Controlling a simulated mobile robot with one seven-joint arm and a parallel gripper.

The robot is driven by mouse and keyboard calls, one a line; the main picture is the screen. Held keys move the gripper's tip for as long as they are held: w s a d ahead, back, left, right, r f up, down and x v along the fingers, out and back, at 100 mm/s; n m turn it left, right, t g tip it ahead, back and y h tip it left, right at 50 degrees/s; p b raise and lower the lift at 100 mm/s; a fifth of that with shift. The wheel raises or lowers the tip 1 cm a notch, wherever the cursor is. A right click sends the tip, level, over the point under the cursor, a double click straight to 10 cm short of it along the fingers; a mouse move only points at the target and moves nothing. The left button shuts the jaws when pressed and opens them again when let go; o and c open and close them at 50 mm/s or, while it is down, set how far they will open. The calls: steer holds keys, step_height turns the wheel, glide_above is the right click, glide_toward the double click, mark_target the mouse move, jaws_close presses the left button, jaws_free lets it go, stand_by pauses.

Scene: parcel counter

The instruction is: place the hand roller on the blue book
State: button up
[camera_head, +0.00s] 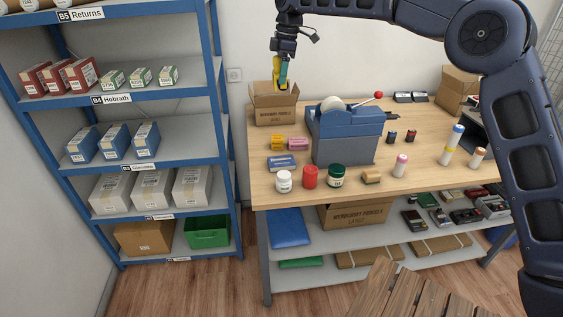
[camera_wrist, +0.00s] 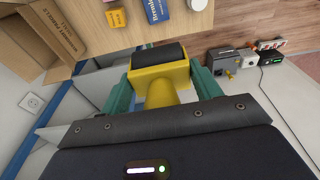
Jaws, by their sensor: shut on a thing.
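My gripper (camera_head: 281,76) has teal fingers and is shut on the hand roller (camera_wrist: 161,77), which has a yellow body and a black roller. In the head view the hand roller (camera_head: 276,74) shows just above the open carton at the table's back left. In the wrist view the carton is off to the left, apart from the roller. The blue book (camera_head: 282,163) lies flat near the table's left front, with nothing on it. It also shows in part at the top edge of the wrist view (camera_wrist: 160,11).
The open carton (camera_head: 275,111) stands behind the yellow box (camera_head: 278,142) and pink box (camera_head: 298,144). A blue tape dispenser (camera_head: 347,137) stands right of the book. A white jar (camera_head: 284,182) and red jar (camera_head: 310,177) stand in front. A blue-framed shelf (camera_head: 217,90) is at left.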

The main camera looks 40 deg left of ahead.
glide_above(281, 161)
steer(key=f, duration=3)
steer(key=shift+w+d, duration=0.1)
steer(key=shift+w, duration=0.2)
steer(key=shift+f, duration=0.3)
steer(key=shift+f, duration=0.15)
steer(key=shift+c, duration=0.4)
steer(key=shift+d+f, duration=0.1)
steer(key=shift+f, duration=0.15)
steer(key=c, duration=0.3)
steer(key=o, duration=1.4)
steer(key=shift+f, duration=0.1)
steer(key=shift+o, duration=0.2)
steer(key=shift+r, duration=0.2)
